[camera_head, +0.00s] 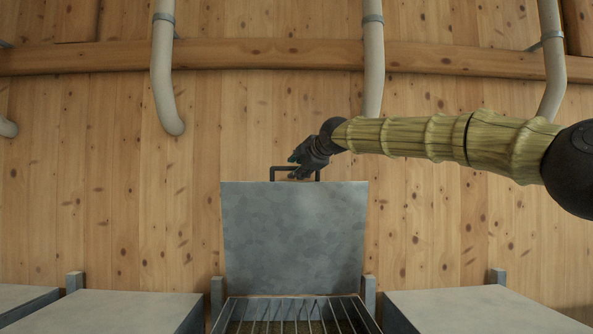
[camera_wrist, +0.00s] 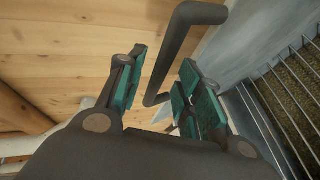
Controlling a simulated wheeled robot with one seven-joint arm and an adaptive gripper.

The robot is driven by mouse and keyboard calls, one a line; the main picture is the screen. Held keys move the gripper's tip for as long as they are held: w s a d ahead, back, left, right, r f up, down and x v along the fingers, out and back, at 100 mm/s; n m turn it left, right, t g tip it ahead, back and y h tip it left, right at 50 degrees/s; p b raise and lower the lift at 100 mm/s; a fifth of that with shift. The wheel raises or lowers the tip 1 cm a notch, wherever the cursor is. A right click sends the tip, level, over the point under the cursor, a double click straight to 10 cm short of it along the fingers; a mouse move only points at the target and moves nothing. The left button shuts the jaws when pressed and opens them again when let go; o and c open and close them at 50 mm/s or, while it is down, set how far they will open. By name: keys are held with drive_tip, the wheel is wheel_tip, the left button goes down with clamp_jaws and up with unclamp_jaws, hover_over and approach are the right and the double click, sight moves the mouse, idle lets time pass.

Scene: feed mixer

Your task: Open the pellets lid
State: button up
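The grey metal lid (camera_head: 295,235) in the middle of the head view stands raised and nearly upright at the back of its bin (camera_head: 222,325). Its dark bar handle (camera_head: 274,174) sits on the lid's top edge and also shows in the wrist view (camera_wrist: 172,55). My gripper (camera_head: 300,165) is at the handle, coming from the right. In the wrist view its teal-padded fingers (camera_wrist: 163,62) are apart, with the handle bar between them and gaps visible beside the bar. No label shows, so I cannot tell from markings that this is the pellets lid.
Under the lid, a metal grate (camera_head: 295,312) covers brown grainy contents. Closed grey bins stand to the left (camera_head: 110,312) and right (camera_head: 475,310). Pale pipes (camera_head: 163,75) hang along the wooden wall (camera_head: 90,150) behind, one just behind my wrist.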

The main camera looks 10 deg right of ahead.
drive_tip(key=v, duration=1)
drive_tip(key=shift+d, duration=0.1)
idle(0.3)
